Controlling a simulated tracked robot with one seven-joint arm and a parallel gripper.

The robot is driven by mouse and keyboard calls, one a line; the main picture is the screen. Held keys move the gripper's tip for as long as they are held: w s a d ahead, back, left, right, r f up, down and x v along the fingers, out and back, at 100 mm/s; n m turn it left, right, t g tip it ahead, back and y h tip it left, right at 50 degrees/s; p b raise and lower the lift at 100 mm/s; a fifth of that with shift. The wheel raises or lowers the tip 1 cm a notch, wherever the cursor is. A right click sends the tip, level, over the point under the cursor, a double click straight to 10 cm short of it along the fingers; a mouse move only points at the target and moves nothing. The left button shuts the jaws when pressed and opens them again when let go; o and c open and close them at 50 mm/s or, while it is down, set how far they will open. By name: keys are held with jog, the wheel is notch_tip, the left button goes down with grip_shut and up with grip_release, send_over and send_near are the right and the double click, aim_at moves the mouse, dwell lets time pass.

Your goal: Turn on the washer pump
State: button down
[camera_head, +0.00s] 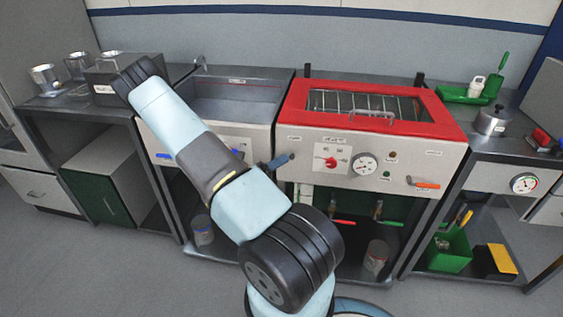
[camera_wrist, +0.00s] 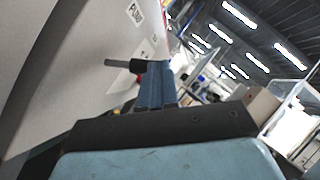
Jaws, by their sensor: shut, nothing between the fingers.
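The red-lidded unit (camera_head: 430,157) stands right of centre in the head view, with a pale front panel. A small label (camera_head: 295,138) is at the panel's upper left; in the wrist view a label (camera_wrist: 136,12) appears to begin with "PU". My gripper (camera_head: 280,161) is at the panel's left end, its blue fingers shut and empty. The wrist view shows the fingers (camera_wrist: 157,70) beside a grey rod (camera_wrist: 116,63) with a black part. The fingertips overlap the black part; I cannot tell whether they touch. The switch's position is unclear.
A sink unit (camera_head: 235,105) stands to the left, partly behind my arm. A pot (camera_head: 491,121) is on the right counter. Floor in front is clear.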

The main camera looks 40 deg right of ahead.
jog(key=v, duration=1.4)
jog(key=shift+a+r, duration=0.15)
jog(key=shift+r, duration=0.05)
jog(key=s+a+r+m+t+y, duration=0.1)
jog(key=s+a+r+m+y, duration=0.15)
jog(key=r+m+y, duration=0.35)
jog(key=s+a+r+m+t+y, duration=0.1)
jog(key=a+r+m+y, duration=0.2)
jog(key=r, duration=0.5)
jog(key=s+a+r+m+t+y, duration=0.1)
jog(key=a+r+m+y, duration=0.2)
jog(key=r+m+y, duration=0.35)
jog(key=s+a+r+m+t+y, duration=0.2)
jog(key=s+a+r+t, duration=0.3)
jog(key=r, duration=0.5)
jog(key=s+a+r+m+t+y, duration=0.3)
jog(key=s+a+r+m+t, duration=0.2)
jog(key=s+a+r+t, duration=0.1)
jog(key=shift+s+r+t, duration=0.9)
jog(key=shift+r+t, duration=0.1)
jog(key=shift+r, duration=0.85)
jog(key=shift+d+m, duration=0.1)
jog(key=shift+m, duration=0.15)
